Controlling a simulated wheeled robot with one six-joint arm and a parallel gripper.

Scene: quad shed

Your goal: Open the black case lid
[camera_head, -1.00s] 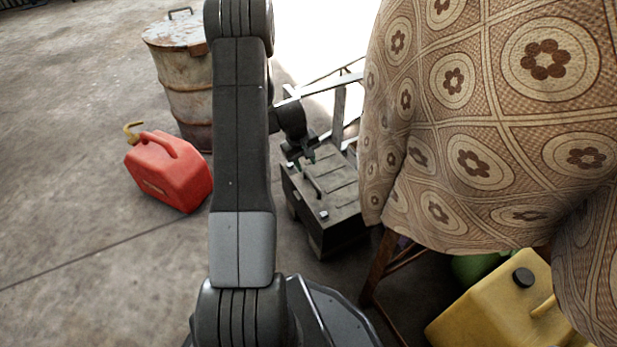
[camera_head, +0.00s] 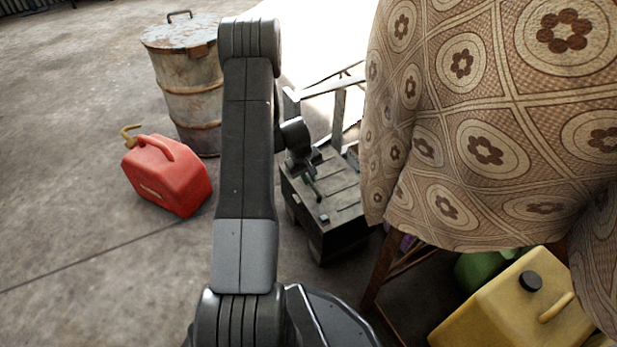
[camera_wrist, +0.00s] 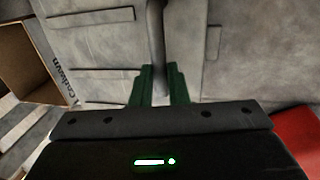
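The black case (camera_head: 338,240) stands on the floor right of my arm, with its lid (camera_head: 342,197) down. A thin bar-like handle (camera_head: 319,192) rises from the lid. My gripper (camera_head: 305,174) is over the lid at this handle. In the wrist view, the green fingers of my gripper (camera_wrist: 161,88) lie close on both sides of the grey handle (camera_wrist: 157,35) and appear to press on it. The worn grey lid surface (camera_wrist: 100,45) fills much of that view. The fingertips' far ends are hard to see.
A red fuel can (camera_head: 168,178) and a rusty drum (camera_head: 190,90) stand at left. A patterned cloth (camera_head: 470,120) hangs close to the case's right side. A yellow canister (camera_head: 505,305) stands front right. A cardboard box (camera_wrist: 40,65) shows in the wrist view. Floor at left is open.

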